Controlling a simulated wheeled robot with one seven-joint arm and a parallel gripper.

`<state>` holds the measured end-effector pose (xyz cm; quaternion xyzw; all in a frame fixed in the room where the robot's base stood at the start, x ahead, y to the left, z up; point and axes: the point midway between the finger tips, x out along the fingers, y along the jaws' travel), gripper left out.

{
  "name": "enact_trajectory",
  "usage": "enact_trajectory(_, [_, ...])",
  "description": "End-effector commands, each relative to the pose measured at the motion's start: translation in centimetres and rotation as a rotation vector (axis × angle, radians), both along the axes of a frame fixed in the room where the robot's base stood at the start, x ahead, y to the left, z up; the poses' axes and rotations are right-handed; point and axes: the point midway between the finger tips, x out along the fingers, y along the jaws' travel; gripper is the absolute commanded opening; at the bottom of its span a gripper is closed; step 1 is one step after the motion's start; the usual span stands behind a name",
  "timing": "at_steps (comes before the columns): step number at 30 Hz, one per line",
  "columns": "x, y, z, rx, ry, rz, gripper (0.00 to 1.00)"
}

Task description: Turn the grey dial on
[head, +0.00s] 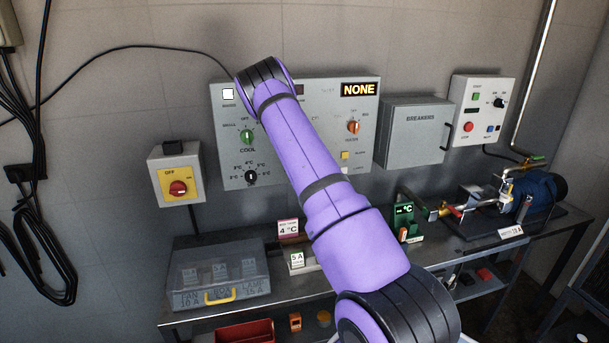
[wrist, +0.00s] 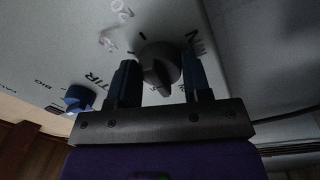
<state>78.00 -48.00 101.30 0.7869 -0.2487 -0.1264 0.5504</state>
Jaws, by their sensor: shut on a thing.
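The grey dial (wrist: 157,63) sits on the face of a pale control panel in the wrist view. Its raised ridge points down toward my gripper's body. My gripper (wrist: 159,76) has one finger on each side of the dial and is shut on it. Lettering beside the dial is partly covered by the fingers. In the head view my purple arm reaches up over the large grey panel (head: 290,105) and hides the dial and my gripper.
A blue knob (wrist: 78,97) sits left of the dial in the wrist view. In the head view the panel carries a green knob (head: 247,137), a black knob (head: 251,177) and an orange knob (head: 353,127). The breaker box (head: 412,145) hangs to the right. A bench (head: 190,322) runs below.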

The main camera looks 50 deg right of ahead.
Motion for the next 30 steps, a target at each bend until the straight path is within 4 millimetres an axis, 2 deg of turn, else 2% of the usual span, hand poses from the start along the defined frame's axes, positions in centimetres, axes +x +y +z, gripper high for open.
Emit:
enact_trajectory(10, [0.01,-0.01,0.03,-0.119,0.072,0.001,0.21])
enact_trajectory(26, [-0.03,-0.04,0.01,-0.139,0.086,0.000,0.21])
enact_trajectory(27, [-0.03,-0.04,0.01,-0.139,0.086,0.000,0.47])
enact_trajectory(30, [-0.03,-0.03,0.00,-0.139,0.086,0.000,0.70])
